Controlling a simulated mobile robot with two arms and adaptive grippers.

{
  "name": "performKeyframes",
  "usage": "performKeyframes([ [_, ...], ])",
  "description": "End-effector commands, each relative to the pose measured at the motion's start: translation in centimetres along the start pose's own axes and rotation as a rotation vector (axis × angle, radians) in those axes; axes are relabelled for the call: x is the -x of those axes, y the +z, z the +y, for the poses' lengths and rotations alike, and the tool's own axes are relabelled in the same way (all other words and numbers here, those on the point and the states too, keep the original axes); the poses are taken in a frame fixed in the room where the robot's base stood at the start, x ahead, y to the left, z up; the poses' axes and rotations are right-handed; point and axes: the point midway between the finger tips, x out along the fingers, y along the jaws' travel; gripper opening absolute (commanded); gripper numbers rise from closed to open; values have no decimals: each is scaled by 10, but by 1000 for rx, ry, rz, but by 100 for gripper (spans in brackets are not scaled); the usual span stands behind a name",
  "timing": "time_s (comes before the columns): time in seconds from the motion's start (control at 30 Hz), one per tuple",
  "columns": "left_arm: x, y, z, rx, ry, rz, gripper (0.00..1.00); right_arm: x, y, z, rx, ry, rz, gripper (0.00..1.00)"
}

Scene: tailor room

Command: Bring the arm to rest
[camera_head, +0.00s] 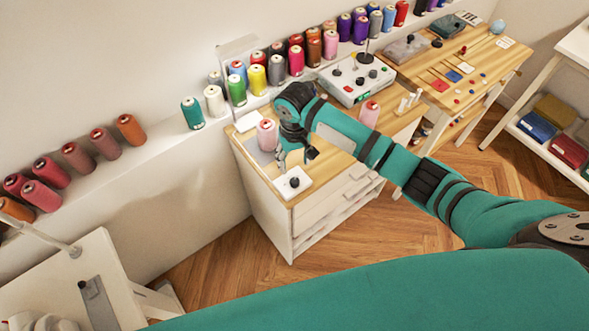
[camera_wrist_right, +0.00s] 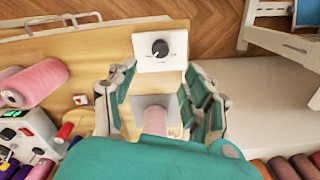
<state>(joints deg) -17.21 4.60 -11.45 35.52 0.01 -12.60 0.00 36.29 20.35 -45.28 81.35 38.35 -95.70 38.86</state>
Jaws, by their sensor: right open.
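My right arm reaches across the head view to the wooden-topped cabinet (camera_head: 241,146). My right gripper (camera_head: 297,158) points down over the cabinet top, with its fingers apart. In the right wrist view the two fingers (camera_wrist_right: 163,100) are spread. A pink thread spool (camera_head: 267,134) stands just left of the gripper in the head view. A pink spool (camera_wrist_right: 155,121) also shows between the fingers in the wrist view, partly hidden by my wrist; I cannot tell whether they touch it. A white box with a black knob (camera_head: 294,183) sits at the cabinet's front edge. My left gripper is out of view.
A white control panel (camera_head: 357,79) and another pink spool (camera_head: 370,113) stand further along the cabinet. A shelf of coloured spools (camera_head: 257,80) runs along the wall. A second wooden table (camera_head: 490,60) stands beyond. The parquet floor (camera_head: 412,225) in front is clear.

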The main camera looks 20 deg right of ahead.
Motion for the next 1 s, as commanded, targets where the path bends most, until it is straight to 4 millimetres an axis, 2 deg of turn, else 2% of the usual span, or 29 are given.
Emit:
performKeyframes([
  [0.1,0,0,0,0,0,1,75,14,0,0,0,0,0,51],
  [0.23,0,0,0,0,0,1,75,21,0,0,0,0,-1,51],
  [0.77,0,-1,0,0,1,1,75,22,0,0,0,0,-1,51],
  [0.87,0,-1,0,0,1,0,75,17,8,-5,19,-13,1,51],
  [1.0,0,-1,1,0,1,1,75,1,43,-27,102,-78,24,51],
])
